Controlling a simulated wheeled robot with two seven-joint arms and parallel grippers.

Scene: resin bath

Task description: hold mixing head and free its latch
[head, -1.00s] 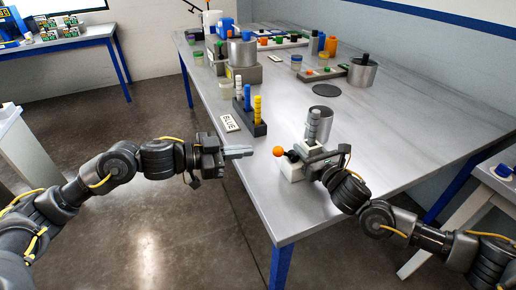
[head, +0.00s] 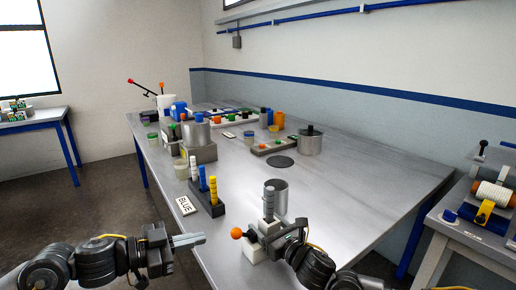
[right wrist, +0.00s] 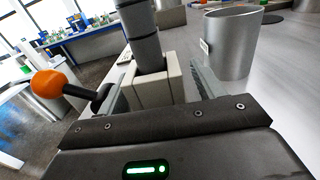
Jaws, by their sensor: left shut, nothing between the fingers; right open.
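A small unit with a white block base (head: 254,256) and an upright grey ribbed cylinder (head: 269,202) stands near the table's front edge; I take it for the mixing head. An orange ball knob (head: 236,233) on a short dark stem sticks out to its left, likely the latch lever; it also shows in the right wrist view (right wrist: 47,83). My right gripper (right wrist: 160,88) is open, its fingers on either side of the white block below the cylinder; I cannot tell if they touch it. My left gripper (head: 202,239) is shut and empty, left of the knob and apart from it.
A metal cup (head: 281,194) stands just behind the unit. A lidded pot (head: 310,143) and dark disc (head: 282,162) are farther back. The table's right side is clear.

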